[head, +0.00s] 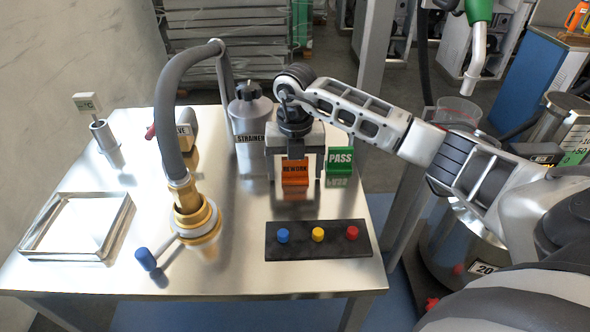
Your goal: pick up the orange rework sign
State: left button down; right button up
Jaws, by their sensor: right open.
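The orange rework sign (295,173) stands on the metal table, its REWORK lettering facing me. My right gripper (296,150) points down from above, right at the sign, with its fingers around or just behind the sign's top edge. It is open, and I cannot tell whether the fingers touch the sign. The green PASS sign (340,161) stands close to the right of the orange one. My left gripper is not in view.
A black panel with blue, yellow and red buttons (318,240) lies in front of the signs. A grey strainer canister (250,122) stands at left. A hose with a brass fitting (197,217) and an empty metal tray (78,226) are further left.

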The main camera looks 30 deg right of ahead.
jog(key=shift+c, duration=0.3)
jog(key=c, duration=1)
jog(key=shift+r, duration=0.1)
